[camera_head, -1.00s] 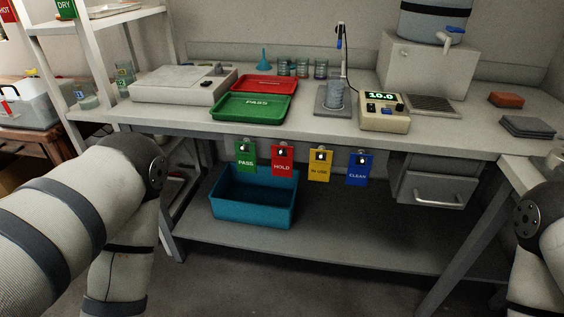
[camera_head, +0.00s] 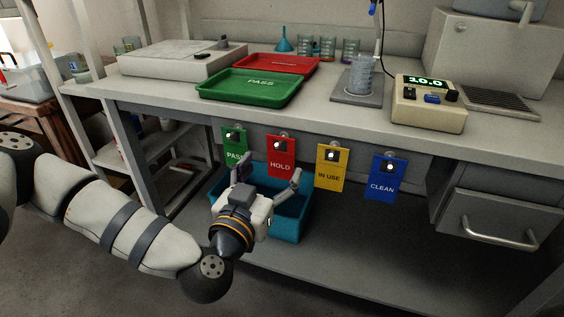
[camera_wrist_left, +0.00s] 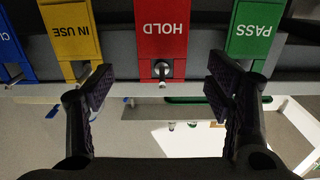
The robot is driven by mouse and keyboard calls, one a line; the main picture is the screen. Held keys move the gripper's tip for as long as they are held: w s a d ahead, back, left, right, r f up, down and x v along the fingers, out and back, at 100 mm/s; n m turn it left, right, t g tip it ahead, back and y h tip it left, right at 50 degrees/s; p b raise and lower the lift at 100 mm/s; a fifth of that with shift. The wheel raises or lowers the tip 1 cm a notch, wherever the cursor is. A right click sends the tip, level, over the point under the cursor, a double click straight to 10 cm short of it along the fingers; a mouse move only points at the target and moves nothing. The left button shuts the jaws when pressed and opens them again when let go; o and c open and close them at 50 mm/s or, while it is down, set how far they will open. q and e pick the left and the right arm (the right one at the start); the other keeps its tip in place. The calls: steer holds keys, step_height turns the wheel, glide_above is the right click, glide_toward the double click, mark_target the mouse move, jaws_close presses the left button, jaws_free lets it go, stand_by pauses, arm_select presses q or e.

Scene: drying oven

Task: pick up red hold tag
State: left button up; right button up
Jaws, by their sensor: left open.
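The red HOLD tag (camera_head: 281,157) hangs from a peg on the front edge of the bench, between the green PASS tag (camera_head: 235,146) and the yellow IN USE tag (camera_head: 330,168). My left gripper (camera_head: 268,172) is open and empty, just in front of and a little below the red tag. In the left wrist view the red tag (camera_wrist_left: 162,30) appears upside down, centred between and beyond the open fingers (camera_wrist_left: 160,88). Its peg shows at its lower end there. The fingers do not appear to touch it. My right gripper is not in view.
A blue CLEAN tag (camera_head: 382,181) hangs to the right. A teal bin (camera_head: 290,219) stands on the lower shelf behind my gripper. Green (camera_head: 250,87) and red (camera_head: 290,65) trays lie on the bench top (camera_head: 330,113). A drawer (camera_head: 495,215) is at the right.

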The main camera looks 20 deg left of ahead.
mark_target(280, 154)
arm_select(q)
steer(key=w, duration=0.5)
steer(key=shift+w+f+b, duration=0.15)
steer(key=shift+b, duration=0.15)
steer(key=c, duration=0.8)
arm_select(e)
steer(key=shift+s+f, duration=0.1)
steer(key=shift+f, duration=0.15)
arm_select(q)
steer(key=shift+c, duration=0.2)
steer(key=shift+r, duration=0.5)
steer(key=s+p, duration=0.3)
steer(key=s, duration=1.5)
steer(key=shift+a+r, duration=0.3)
steer(key=shift+a, duration=0.05)
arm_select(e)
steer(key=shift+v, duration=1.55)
